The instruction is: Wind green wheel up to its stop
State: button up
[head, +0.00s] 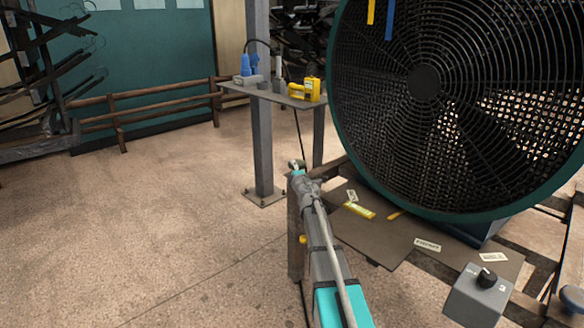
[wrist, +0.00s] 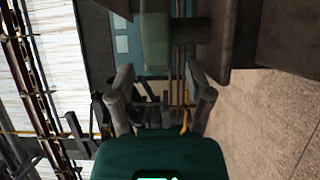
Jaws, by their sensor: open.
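A muted green, rounded block (wrist: 155,38), probably the green wheel seen edge-on, shows at the top of the wrist view. A dark shaft joins it to a brown upright on its right. My gripper (wrist: 160,78) is open, its two grey fingers on either side of the block's near edge; I cannot tell whether they touch it. In the head view my gripper (head: 297,167) is at the top of a brown post (head: 295,240). My arm and gripper hide most of the wheel there.
A large dark fan (head: 425,85) stands close on the right. A small grey table (head: 275,94) holds a yellow tool (head: 306,90) and a blue item (head: 249,66). A grey knob box (head: 478,297) is at lower right. The floor at left is clear.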

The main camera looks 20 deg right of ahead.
jog(key=s+a, duration=0.1)
jog(key=s, duration=0.6)
jog(key=shift+s, duration=0.1)
dwell(0.4)
